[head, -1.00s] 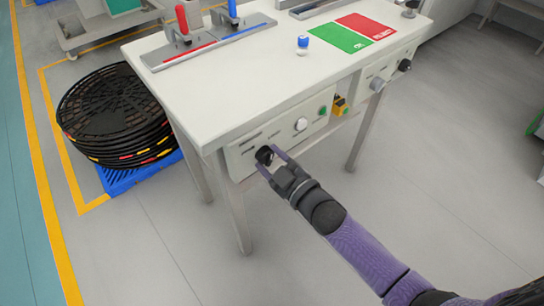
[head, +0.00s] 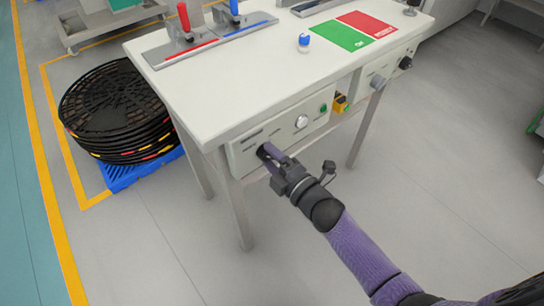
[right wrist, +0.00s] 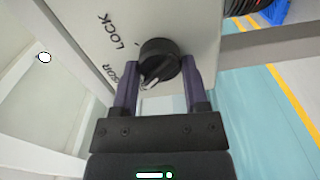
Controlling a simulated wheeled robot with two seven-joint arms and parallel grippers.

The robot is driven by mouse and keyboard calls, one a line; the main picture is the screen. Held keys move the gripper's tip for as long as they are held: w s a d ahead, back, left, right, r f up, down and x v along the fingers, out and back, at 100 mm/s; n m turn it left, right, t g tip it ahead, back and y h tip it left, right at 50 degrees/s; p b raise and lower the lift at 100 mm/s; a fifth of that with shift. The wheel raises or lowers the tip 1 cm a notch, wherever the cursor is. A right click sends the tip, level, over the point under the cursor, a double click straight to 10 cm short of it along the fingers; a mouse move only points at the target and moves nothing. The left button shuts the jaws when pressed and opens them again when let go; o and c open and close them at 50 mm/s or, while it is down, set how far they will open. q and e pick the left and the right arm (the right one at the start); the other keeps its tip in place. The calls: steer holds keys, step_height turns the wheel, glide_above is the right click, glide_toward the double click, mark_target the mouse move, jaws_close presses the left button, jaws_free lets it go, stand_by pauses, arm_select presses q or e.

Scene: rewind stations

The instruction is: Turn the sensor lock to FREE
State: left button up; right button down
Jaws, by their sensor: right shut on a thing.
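The sensor lock is a black round knob (right wrist: 160,60) on the pale front panel (head: 247,151) under the table top. Lettering ending in "SOR" and the word "LOCK" show beside it in the right wrist view. A light pointer mark on the knob points down and slightly left in that view. My right gripper (head: 267,151) is at the panel, with its two purple fingers on either side of the knob; it also shows in the right wrist view (right wrist: 155,82). It is shut on the knob. In the head view the fingers mostly hide the knob. My left gripper is not in view.
The panel also bears a white round button (head: 301,121) and a green one (head: 323,108). The white table (head: 225,90) holds red and blue handled fixtures and a green and red mat (head: 345,37). Black reels (head: 115,105) are stacked on a blue pallet at left.

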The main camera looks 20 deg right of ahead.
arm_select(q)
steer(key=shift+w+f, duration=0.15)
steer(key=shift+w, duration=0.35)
arm_select(e)
steer(key=shift+n, duration=0.6)
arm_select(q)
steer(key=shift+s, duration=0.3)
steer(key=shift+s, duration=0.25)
arm_select(e)
steer(key=shift+c, duration=0.5)
jaws_free()
arm_select(q)
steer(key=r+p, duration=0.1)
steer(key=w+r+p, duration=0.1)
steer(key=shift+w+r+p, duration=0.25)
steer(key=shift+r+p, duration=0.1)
steer(key=shift+p, duration=0.05)
arm_select(e)
steer(key=v, duration=1)
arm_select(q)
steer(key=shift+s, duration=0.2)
